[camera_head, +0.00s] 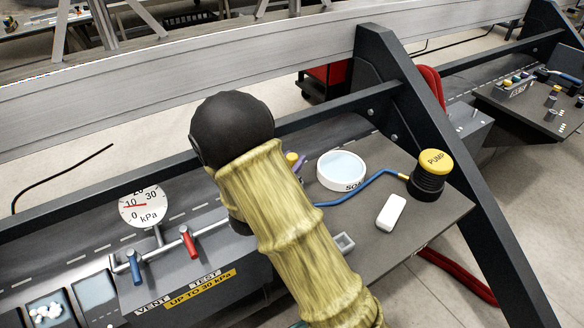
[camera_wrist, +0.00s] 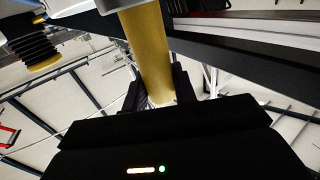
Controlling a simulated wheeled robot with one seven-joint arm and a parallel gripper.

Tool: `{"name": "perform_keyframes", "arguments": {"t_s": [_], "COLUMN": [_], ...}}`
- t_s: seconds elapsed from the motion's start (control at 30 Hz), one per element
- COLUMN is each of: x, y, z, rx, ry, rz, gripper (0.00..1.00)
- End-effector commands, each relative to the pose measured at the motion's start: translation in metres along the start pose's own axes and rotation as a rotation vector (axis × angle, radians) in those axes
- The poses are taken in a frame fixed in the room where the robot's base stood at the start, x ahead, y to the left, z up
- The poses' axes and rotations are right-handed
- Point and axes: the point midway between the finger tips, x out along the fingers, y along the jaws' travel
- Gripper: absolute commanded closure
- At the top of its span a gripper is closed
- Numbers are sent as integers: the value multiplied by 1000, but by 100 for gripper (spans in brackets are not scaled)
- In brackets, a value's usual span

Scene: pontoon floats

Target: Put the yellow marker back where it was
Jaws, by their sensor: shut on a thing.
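In the wrist view the yellow marker (camera_wrist: 150,50) is a thick yellow cylinder standing between the fingers of my gripper (camera_wrist: 158,90). My gripper is shut on it. Its upper end in that view meets a pale grey edge; I cannot tell whether they touch. In the head view my yellow-sleeved arm with its black joint covers the gripper. A small yellow tip (camera_head: 292,158) beside a purple piece shows just right of the arm; I cannot tell whether it is the held marker.
On the dark bench are a white soap dish (camera_head: 341,171), a black pump with yellow top (camera_head: 430,178), a blue hose (camera_head: 362,187), a white block (camera_head: 391,212) and a small grey square holder (camera_head: 343,242). A gauge (camera_head: 143,206) and valve levers stand left.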

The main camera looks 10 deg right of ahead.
Motion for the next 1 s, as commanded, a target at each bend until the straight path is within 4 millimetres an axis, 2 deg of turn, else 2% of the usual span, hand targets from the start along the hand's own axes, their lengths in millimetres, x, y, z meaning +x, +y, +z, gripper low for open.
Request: {"name": "perform_keyframes", "arguments": {"t_s": [0.03, 0.13, 0.53, 0.57, 0.63, 1.0], "x": [0, 0, 0, 0, 0, 0], "y": [0, 0, 0, 0, 0, 0], "z": [12, 20, 24, 22, 22, 19], "rx": [-4, -2, 0, 0, 0, 1], "ry": [-1, -1, 0, 0, 0, 0], "rz": [0, 0, 0, 0, 0, 0], "gripper": [95, 95, 95, 67, 53, 51]}}
